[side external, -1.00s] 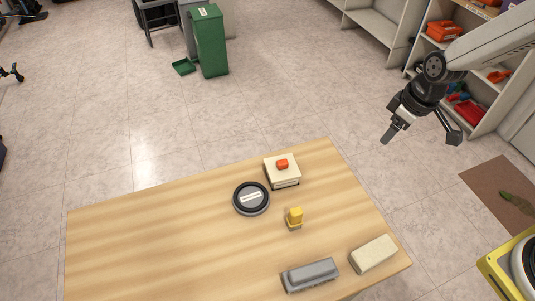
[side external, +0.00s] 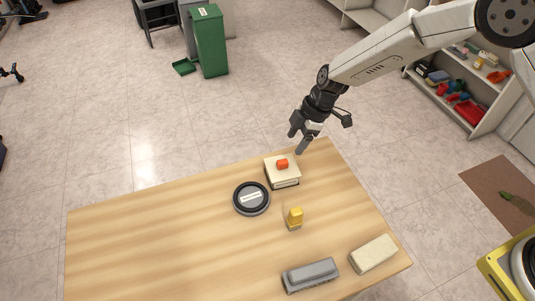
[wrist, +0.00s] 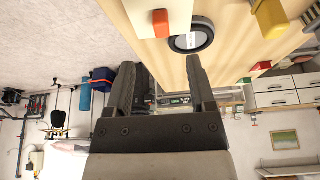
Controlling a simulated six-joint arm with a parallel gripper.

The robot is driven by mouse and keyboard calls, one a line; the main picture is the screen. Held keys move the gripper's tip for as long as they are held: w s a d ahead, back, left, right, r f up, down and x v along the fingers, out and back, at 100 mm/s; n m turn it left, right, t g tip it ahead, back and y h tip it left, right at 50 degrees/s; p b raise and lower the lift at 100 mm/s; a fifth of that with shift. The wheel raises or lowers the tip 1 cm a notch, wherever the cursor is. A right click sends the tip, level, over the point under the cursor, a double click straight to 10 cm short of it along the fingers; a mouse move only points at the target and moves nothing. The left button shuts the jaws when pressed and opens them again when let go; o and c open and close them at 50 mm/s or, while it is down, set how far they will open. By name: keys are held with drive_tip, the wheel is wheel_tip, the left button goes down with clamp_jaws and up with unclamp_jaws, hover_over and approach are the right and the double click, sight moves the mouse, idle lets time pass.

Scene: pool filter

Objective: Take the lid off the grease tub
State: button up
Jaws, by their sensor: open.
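A square cream tub with a dark base (side external: 285,181) stands near the table's far right edge, its cream lid (side external: 275,170) on and an orange knob (side external: 282,164) on top. I take it for the grease tub; no label is readable. In the wrist view the cream lid (wrist: 140,12) and orange knob (wrist: 161,23) show at the top edge, partly cut off. My gripper (side external: 298,139) is open and empty, above and just beyond the tub's far side, apart from it. In the wrist view its two fingers (wrist: 160,66) stand apart with nothing between them.
A round black-rimmed disc with a white label (side external: 251,198) lies left of the tub. A small yellow object (side external: 295,217) stands in front. A grey object (side external: 311,275) and a cream block (side external: 374,254) lie near the front right. The table's left side (side external: 150,245) is clear.

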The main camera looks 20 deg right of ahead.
sight(283, 161)
drive_tip(key=shift+x, duration=1.3)
drive_tip(key=shift+x, duration=2.65)
drive_tip(key=shift+s, duration=0.1)
drive_tip(key=shift+r, duration=0.1)
clamp_jaws()
